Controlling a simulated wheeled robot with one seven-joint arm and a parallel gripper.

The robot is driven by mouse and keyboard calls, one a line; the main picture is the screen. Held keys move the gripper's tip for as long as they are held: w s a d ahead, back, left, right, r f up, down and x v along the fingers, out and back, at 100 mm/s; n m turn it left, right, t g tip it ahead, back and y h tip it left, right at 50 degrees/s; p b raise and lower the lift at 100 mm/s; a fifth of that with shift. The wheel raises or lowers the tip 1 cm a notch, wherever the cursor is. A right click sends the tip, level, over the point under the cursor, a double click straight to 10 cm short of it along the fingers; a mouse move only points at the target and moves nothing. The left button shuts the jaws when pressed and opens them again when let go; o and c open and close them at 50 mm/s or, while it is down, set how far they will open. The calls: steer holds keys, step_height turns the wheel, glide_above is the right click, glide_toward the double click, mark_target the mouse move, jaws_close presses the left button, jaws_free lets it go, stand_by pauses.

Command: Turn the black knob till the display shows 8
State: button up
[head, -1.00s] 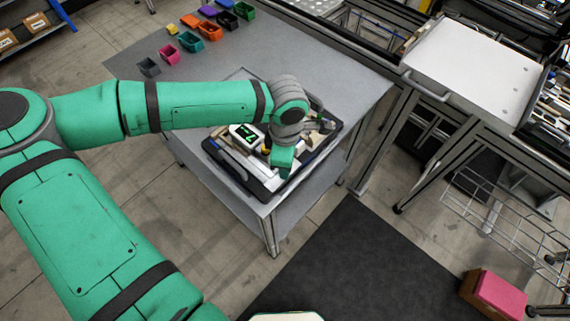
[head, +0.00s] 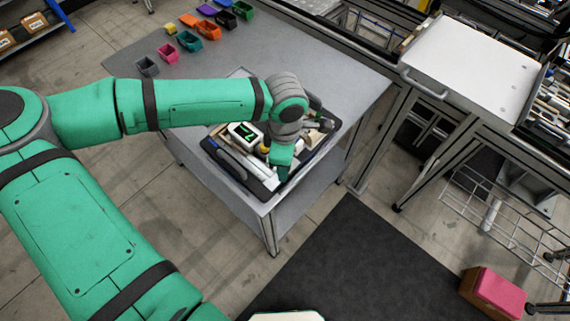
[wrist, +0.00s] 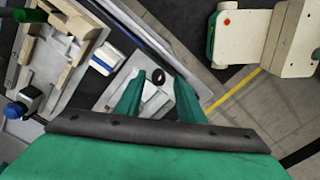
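A white display box (head: 246,135) on the fixture board (head: 228,160) shows a green digit that reads as 7 in the head view. The small black knob (wrist: 158,76) sits on a pale block (wrist: 152,98) in the wrist view. My gripper (wrist: 156,78) is open, with one green finger on each side of the knob and a visible gap to it on both sides. I cannot tell how deep the fingertips reach. In the head view my gripper (head: 282,178) points down over the board's near right part and hides the knob.
The board lies on a grey table (head: 330,75) with several coloured bins (head: 208,30) at the back left. Wooden blocks (wrist: 70,20) and a blue-topped part (wrist: 30,94) stand on the board. A white-topped cart (head: 470,65) stands to the right.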

step_height(320, 180, up, 10)
steer(key=shift+r, duration=0.15)
stand_by(0.3)
steer(key=shift+d, duration=0.15)
